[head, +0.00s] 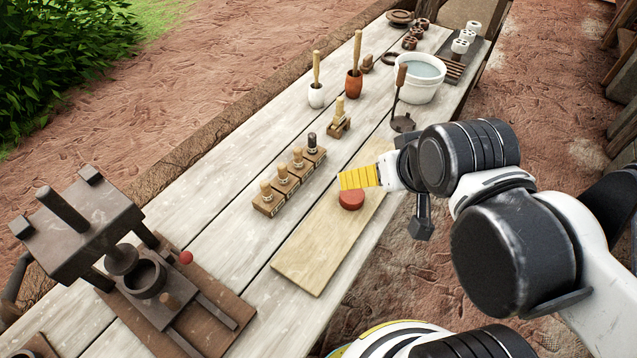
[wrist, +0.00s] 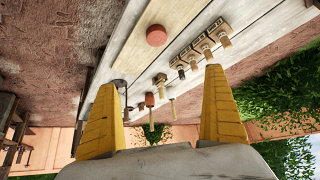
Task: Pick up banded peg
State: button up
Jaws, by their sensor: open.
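A wooden rack (head: 272,208) holds several upright pegs in a row on the table. Three are pale, such as the nearest pale peg (head: 266,189), and the far one is a dark-topped peg (head: 312,142). Another pale peg (head: 340,104) stands in a small separate block behind the rack. Bands are too small to make out, so I cannot tell which is the banded peg. My gripper (head: 341,182) is open and empty, right of the rack and above the board. In the wrist view its yellow fingers (wrist: 161,78) are spread, with the rack (wrist: 188,52) beyond them.
A red clay disc (head: 351,200) sits on a pale board (head: 310,252) by my gripper. A dark press (head: 85,228) stands front left. Two pestle cups (head: 316,95), a paddle-like tool (head: 403,122) and a white water bucket (head: 420,88) stand farther back.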

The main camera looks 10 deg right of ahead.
aim_at(281, 167)
jog(key=i+l+u, duration=0.45)
jog(key=l+u, duration=0.2)
jog(key=i+l+u, duration=0.15)
jog(key=l+u, duration=0.15)
jog(key=l, duration=0.2)
